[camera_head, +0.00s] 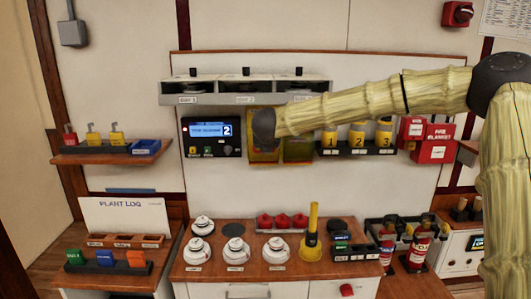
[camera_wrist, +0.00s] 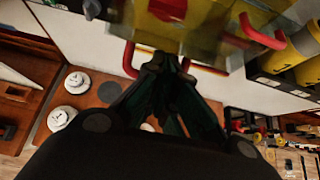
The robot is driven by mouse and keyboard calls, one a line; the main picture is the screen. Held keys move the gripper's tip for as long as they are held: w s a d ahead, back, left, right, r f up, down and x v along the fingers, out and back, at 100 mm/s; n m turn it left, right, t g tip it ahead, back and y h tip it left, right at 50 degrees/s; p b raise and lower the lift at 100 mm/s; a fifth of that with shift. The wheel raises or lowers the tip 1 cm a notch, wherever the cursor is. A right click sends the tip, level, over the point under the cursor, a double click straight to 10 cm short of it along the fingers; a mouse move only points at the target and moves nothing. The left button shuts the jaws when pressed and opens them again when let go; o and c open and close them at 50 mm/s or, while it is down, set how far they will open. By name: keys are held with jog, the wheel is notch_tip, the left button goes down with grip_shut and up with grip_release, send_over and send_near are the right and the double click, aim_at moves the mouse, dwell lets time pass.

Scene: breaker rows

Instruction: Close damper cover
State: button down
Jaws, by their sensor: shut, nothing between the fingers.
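Two yellow see-through covers sit side by side on the wall panel, the left one (camera_head: 262,155) partly behind my arm's end and the right one (camera_head: 298,151) below my forearm. I cannot read which is the damper cover. In the wrist view, the near cover (camera_wrist: 205,40) fills the top, with a red bar handle (camera_wrist: 130,60) at its lower edge. My gripper (camera_wrist: 165,62) is shut and empty, its tips in front of the middle of that handle; contact is unclear. In the head view my arm hides the fingers.
A grey row of bays (camera_head: 245,90) juts out above, close to my forearm. A display unit (camera_head: 211,137) is left of the covers, and yellow numbered canisters (camera_head: 357,136) are right. White domed pieces (camera_head: 236,250) stand on the counter below. The wall between is clear.

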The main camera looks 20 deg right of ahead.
jog(key=shift+w+d+r, duration=0.1)
jog(key=shift+w+r, duration=0.1)
jog(key=shift+r, duration=0.1)
dwell(1.4)
jog(key=b+v, duration=0.6)
jog(key=v, duration=0.5)
jog(key=shift+s, duration=0.3)
